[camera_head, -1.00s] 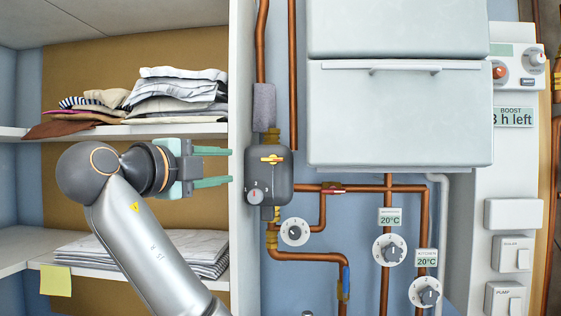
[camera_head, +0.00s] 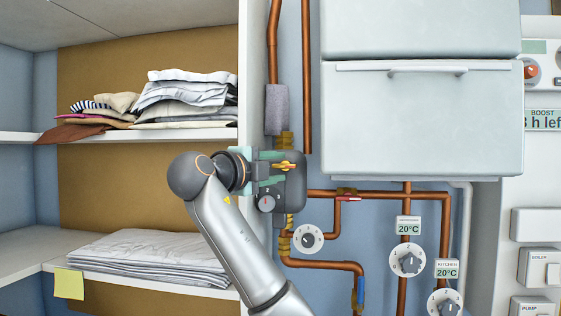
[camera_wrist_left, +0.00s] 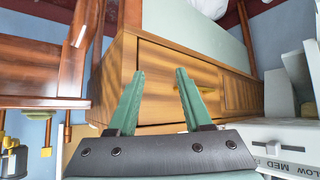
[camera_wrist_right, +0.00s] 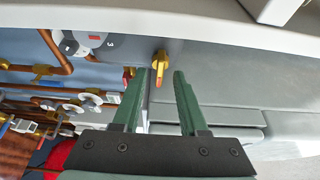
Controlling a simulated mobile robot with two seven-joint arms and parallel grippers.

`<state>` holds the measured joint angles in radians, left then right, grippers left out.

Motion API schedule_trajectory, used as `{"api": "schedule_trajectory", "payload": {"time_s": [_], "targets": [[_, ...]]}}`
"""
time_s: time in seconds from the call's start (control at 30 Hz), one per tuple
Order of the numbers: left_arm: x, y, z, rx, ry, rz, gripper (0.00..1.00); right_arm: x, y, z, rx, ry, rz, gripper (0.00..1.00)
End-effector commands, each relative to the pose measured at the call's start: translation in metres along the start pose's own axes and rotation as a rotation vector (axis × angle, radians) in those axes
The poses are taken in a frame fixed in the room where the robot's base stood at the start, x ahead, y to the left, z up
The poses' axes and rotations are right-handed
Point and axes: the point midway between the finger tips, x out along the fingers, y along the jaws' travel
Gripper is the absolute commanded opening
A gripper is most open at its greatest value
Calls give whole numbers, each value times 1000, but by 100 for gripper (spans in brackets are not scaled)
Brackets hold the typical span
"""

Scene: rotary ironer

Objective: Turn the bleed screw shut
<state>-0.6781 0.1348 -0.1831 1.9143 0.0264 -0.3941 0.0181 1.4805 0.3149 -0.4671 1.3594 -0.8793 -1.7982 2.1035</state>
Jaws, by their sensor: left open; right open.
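The brass bleed screw, a small winged yellow piece (camera_head: 285,166), is on the front of the grey pump body (camera_head: 293,194) on the copper pipe. In the right wrist view the screw (camera_wrist_right: 160,64) shows between and just beyond the fingertips, with no clear contact. My right gripper (camera_head: 272,169) is open in front of the pump's left part, its fingers one above the other in the head view; it is empty in the right wrist view (camera_wrist_right: 158,76). My left gripper (camera_wrist_left: 160,74) is open and empty, facing wooden drawers, outside the head view.
A numbered dial (camera_head: 266,203) is on the pump just below the right gripper. The shelf unit's white side panel (camera_head: 250,60) stands close on the left, with folded laundry (camera_head: 150,255) on its shelves. Copper pipes (camera_head: 306,90) and a white boiler (camera_head: 420,120) are to the right.

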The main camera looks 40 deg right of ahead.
Motion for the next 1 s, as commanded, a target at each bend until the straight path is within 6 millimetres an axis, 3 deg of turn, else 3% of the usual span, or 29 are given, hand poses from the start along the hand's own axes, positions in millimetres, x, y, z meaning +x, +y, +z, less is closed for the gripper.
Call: {"api": "schedule_trajectory", "payload": {"time_s": [0.2, 0.5, 0.87, 1.0], "targets": [[-4, 0, -4, -1, 0, 0, 50, 19, 0, 0, -1, 0, 0, 42], [-4, 1, -4, -3, 0, 1, 50, 20, 1, 0, 0, -1, 0, 42], [-4, 2, -4, -4, 0, 1, 50, 20, 1, 0, -1, -1, 1, 2], [-4, 2, -4, -4, 0, 1, 50, 20, 1, 0, -1, 0, 1, 0]]}}
